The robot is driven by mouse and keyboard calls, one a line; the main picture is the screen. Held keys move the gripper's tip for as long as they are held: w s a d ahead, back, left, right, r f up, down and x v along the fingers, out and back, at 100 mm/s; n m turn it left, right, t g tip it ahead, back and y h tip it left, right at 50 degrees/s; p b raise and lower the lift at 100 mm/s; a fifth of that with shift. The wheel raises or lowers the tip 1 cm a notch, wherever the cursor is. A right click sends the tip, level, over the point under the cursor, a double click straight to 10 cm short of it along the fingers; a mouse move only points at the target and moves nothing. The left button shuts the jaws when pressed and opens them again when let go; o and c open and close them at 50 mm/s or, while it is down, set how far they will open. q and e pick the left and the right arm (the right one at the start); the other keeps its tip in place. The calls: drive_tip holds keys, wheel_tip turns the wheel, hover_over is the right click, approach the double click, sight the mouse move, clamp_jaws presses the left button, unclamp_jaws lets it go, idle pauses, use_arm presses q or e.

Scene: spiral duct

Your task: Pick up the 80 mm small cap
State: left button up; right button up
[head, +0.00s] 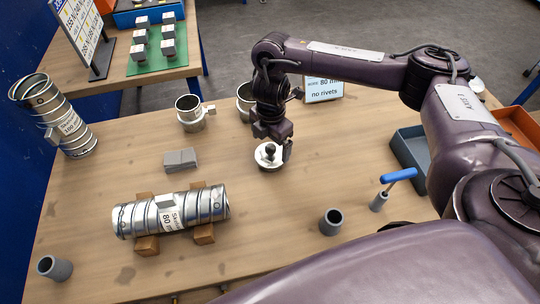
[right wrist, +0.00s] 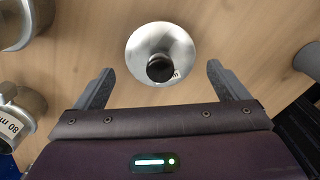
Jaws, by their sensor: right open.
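The small cap (head: 268,163) is a silver disc with a black knob, lying on the wooden table right of the middle. In the right wrist view the cap (right wrist: 150,40) shows from above, with the black knob near the line between the fingertips. Part of a printed label shows on it beside the knob. My right gripper (head: 273,146) points down over the cap. In the right wrist view its two grey fingers (right wrist: 162,70) are apart, one on each side of the knob, with nothing held. My left gripper is not in view.
A labelled spiral duct (head: 190,208) rests on wooden blocks; another duct (head: 68,125) stands at left. Two metal fittings (head: 190,112) (head: 244,100) stand behind, near a "80 mm, no rivets" sign (head: 323,91). A grey bin (head: 408,150) and blue-handled tool (head: 398,176) are at right.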

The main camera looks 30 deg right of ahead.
sight(270, 147)
wheel_tip(270, 147, down, 4)
drive_tip(key=shift+a+b, duration=0.15)
drive_tip(key=shift+b, duration=0.2)
drive_tip(key=shift+f, duration=0.35)
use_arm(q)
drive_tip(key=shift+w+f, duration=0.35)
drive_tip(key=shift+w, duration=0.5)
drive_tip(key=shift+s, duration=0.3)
use_arm(e)
drive_tip(key=c, duration=0.9)
drive_tip(key=shift+r, duration=0.15)
